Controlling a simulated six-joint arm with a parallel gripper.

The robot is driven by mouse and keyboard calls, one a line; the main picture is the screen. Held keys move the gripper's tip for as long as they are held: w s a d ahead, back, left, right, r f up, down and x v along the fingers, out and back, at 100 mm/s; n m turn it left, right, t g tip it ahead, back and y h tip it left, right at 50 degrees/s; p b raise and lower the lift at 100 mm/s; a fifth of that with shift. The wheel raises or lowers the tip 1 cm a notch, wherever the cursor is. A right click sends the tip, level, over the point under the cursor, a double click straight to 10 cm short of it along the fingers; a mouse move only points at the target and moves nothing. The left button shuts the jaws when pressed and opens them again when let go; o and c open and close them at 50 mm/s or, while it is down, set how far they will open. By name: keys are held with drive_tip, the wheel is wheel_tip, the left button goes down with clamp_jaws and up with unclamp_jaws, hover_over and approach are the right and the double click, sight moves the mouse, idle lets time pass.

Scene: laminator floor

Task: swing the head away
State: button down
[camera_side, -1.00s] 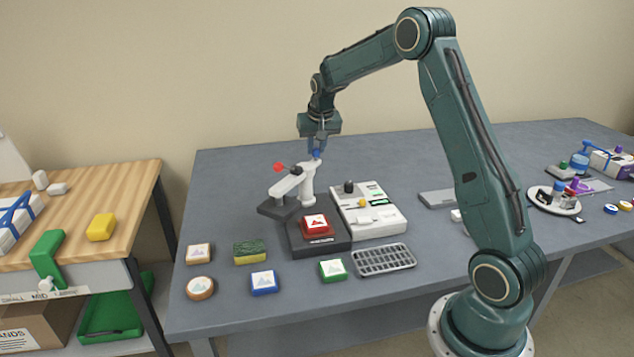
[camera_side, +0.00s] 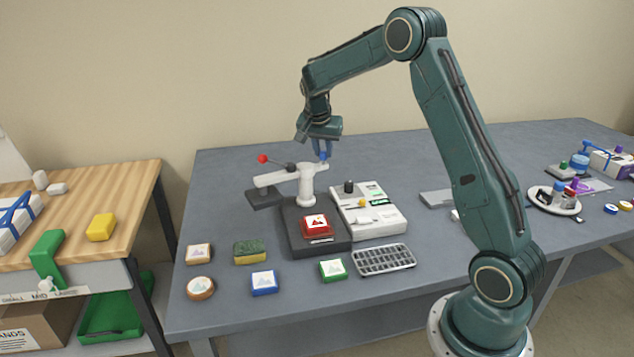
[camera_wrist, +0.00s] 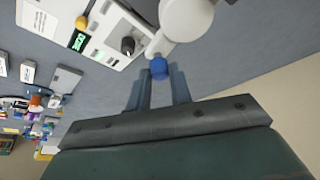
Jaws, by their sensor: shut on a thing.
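The white head (camera_side: 280,178) sits on a white post (camera_side: 306,188) at the back of a dark base (camera_side: 342,245). Its arm points left, with a dark plate (camera_side: 262,200) at that end and a red-ball lever (camera_side: 263,158) on top. A red block with a picture (camera_side: 317,222) lies on the base, uncovered by the head. My gripper (camera_side: 323,152) is shut on the blue knob behind the post. The blue knob (camera_wrist: 159,68) shows between my fingers (camera_wrist: 160,85) in the wrist view, on a short white stub by the round post top.
A white control unit (camera_side: 385,222) stands right of the base, with a grey grid tray (camera_side: 383,260) in front. Picture blocks, including a blue one (camera_side: 264,282) and a green one (camera_side: 333,269), and a sponge (camera_side: 249,251) lie front left. The table behind the head is clear.

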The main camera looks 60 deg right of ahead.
drive_tip(key=c, duration=1.3)
unclamp_jaws()
drive_tip(key=shift+o, duration=0.2)
drive_tip(key=shift+r, duration=0.1)
drive_tip(key=v, duration=1.3)
drive_tip(key=shift+a+r, duration=0.25)
drive_tip(key=shift+r, duration=0.05)
drive_tip(key=shift+s, duration=0.15)
